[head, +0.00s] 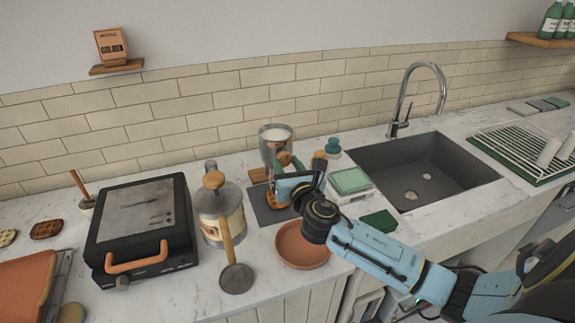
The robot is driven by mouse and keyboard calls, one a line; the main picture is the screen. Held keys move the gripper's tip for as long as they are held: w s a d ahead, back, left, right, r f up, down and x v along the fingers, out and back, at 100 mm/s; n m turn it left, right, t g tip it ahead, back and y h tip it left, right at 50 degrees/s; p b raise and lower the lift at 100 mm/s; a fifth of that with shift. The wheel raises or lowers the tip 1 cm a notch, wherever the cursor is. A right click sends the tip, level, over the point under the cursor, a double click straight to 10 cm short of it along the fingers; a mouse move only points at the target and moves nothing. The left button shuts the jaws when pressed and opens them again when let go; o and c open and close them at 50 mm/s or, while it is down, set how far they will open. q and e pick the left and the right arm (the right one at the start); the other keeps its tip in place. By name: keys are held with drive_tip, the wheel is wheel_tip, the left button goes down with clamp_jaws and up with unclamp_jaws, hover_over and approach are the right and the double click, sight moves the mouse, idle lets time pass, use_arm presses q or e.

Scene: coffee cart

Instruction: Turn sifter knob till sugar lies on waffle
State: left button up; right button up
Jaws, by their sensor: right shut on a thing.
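The sifter (276,136) is a metal cylinder with white sugar showing at its top. It stands upright at the back of the counter, left of the sink. My right gripper (281,170) reaches in from the right and is shut at the sifter's lower front, on the knob, which it mostly hides. A golden-brown waffle (283,204) shows partly below the gripper, over a dark grey mat (266,214). My gripper and wrist cover part of it, and I cannot tell whether sugar lies on it. My left gripper is not in view.
A terracotta plate (300,252) sits in front, partly under my wrist. A scale (350,183), green sponge (379,221) and sink (428,165) are right.

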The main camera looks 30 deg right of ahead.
drive_tip(key=m, duration=0.4)
drive_tip(key=shift+m, duration=0.3)
drive_tip(key=m, duration=0.3)
drive_tip(key=shift+a+m, duration=0.1)
drive_tip(key=shift+m, duration=0.3)
drive_tip(key=m, duration=0.3)
drive_tip(key=shift+r+m, duration=0.1)
drive_tip(key=shift+m, duration=0.2)
drive_tip(key=m, duration=0.3)
drive_tip(key=shift+m, duration=0.3)
drive_tip(key=m, duration=0.3)
drive_tip(key=shift+r+m, duration=0.1)
drive_tip(key=shift+m, duration=0.2)
drive_tip(key=m+p, duration=0.1)
drive_tip(key=m, duration=0.2)
drive_tip(key=shift+m, duration=0.3)
drive_tip(key=m+p, duration=0.1)
drive_tip(key=m, duration=0.2)
drive_tip(key=shift+m+p, duration=0.75)
drive_tip(key=shift+m, duration=1.15)
